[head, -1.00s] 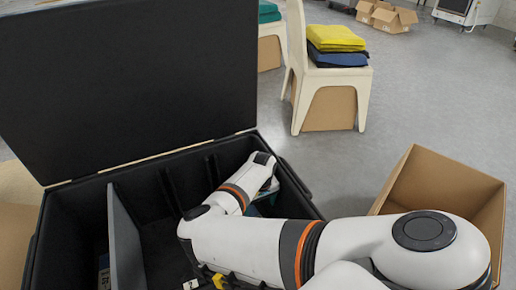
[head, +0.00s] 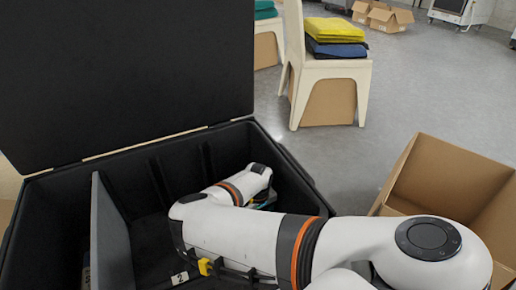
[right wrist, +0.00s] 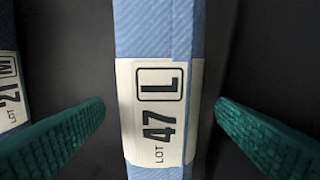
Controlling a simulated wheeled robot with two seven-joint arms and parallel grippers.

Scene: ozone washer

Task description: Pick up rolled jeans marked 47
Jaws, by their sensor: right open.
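The light-blue rolled jeans (right wrist: 155,28) run from top to bottom through the middle of the right wrist view. A white band (right wrist: 158,115) on them reads LOT 47 and L. My right gripper (right wrist: 160,108) is open, with one green ridged finger on each side of the roll and dark gaps between. Nothing is held. In the head view my right arm reaches into the black case (head: 165,150) and largely hides its own gripper. My left gripper is not in view.
A dark-blue item (right wrist: 8,60) labelled LOT 21 M lies at the left of the right wrist view. A grey divider (head: 108,240) splits the case, and its black lid (head: 120,70) stands open. An open cardboard box (head: 445,180) stands at right. A chair (head: 330,72) holds folded cloths.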

